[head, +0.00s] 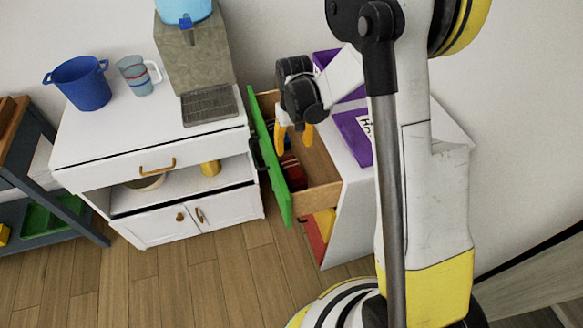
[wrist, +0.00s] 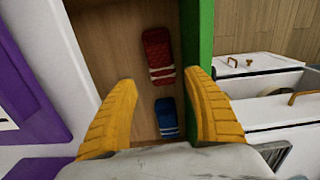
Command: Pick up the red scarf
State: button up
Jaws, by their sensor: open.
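The red scarf (wrist: 158,50) is a folded, dark red bundle with pale stripes near one end. It lies flat on the wooden floor of an open drawer (head: 319,199). A folded blue scarf (wrist: 166,117) with pale stripes lies just below it in the wrist view. In the head view, a small red patch (head: 287,162) shows inside the drawer, partly hidden. My gripper (head: 294,138) is above the drawer, fingers pointing down. In the wrist view its yellow fingers (wrist: 160,79) are spread apart with nothing between them, the scarves showing below.
The drawer's green front (head: 267,155) stands close to a white cabinet (head: 150,135). That cabinet holds a blue pot (head: 82,84), cups (head: 135,75) and a dispenser (head: 195,52). Purple items (head: 352,136) lie on the drawer unit's top. Wooden floor (head: 220,275) is clear in front.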

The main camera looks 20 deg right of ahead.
aim_at(293, 170)
notch_tip(293, 170, down, 16)
jog(key=b, duration=0.7)
jog(key=shift+r, duration=0.3)
jog(key=c, duration=0.8)
